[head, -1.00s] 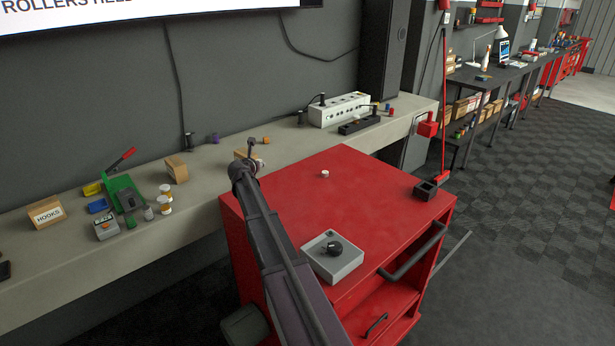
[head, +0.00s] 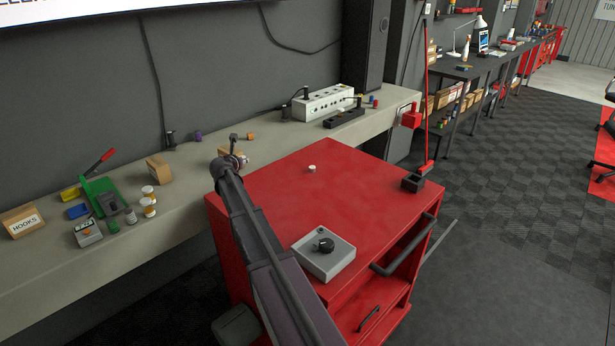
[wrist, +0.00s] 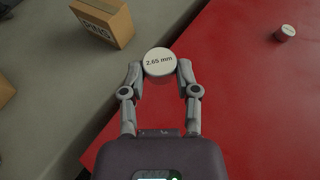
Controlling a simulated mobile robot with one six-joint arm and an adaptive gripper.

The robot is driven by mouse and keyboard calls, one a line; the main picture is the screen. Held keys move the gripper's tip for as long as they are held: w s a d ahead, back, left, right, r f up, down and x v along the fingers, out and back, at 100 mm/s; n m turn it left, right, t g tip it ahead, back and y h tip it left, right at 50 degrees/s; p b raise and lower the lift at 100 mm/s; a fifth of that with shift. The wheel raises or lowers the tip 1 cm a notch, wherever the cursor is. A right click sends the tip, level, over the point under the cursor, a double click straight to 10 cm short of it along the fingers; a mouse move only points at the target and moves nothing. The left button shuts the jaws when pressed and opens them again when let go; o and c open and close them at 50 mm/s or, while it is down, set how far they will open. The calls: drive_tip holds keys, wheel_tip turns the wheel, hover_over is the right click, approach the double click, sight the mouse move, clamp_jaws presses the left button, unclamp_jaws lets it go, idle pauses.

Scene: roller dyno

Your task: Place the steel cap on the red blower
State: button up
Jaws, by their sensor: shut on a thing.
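My gripper (wrist: 159,82) is shut on a small round piece (wrist: 159,62) with a pale top labelled "2.65 mm". The fingers hold it from both sides. I cannot tell from its look whether it is the steel cap. In the head view my gripper (head: 236,155) is small and hangs near the left back edge of the red cart, beside the grey bench. A similar pale-topped piece (head: 312,169) stands on the cart; it also shows in the wrist view (wrist: 285,33). I cannot surely pick out a red blower; a red device (head: 411,117) is at the bench's right end.
The red cart top (head: 290,205) is mostly clear, with a grey box with a black knob (head: 324,246) and a black square holder (head: 413,183). The bench (head: 190,188) carries cartons, jars, a green press (head: 104,197) and a white socket box (head: 324,103).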

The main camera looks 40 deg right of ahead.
drive_tip(key=s+a+f+m+g+h+b, duration=0.1)
drive_tip(key=s, duration=0.6)
drive_tip(key=s+a+f+m+g+h+b, duration=0.1)
drive_tip(key=s+m+g, duration=0.1)
drive_tip(key=s, duration=0.6)
drive_tip(key=s+a+f+m+g+h+b, duration=0.1)
drive_tip(key=s+m+g, duration=0.1)
drive_tip(key=s, duration=0.5)
drive_tip(key=shift+s+a+f+b, duration=0.2)
drive_tip(key=shift+f+b, duration=0.15)
drive_tip(key=b, duration=0.1)
hover_over(287, 194)
drive_tip(key=a, duration=0.1)
drive_tip(key=shift+s+f, duration=0.4)
drive_tip(key=shift+f, duration=0.25)
drive_tip(key=shift+w+d, duration=0.25)
drive_tip(key=shift+d, duration=0.15)
drive_tip(key=shift+w+d+f+b, duration=0.15)
drive_tip(key=shift+d+f+b, duration=0.1)
drive_tip(key=shift+b, duration=0.15)
drive_tip(key=shift+a+f+b, duration=0.1)
drive_tip(key=shift+f+b, duration=1.5)
drive_tip(key=shift+f+b, duration=0.6)
drive_tip(key=shift+b, duration=0.05)
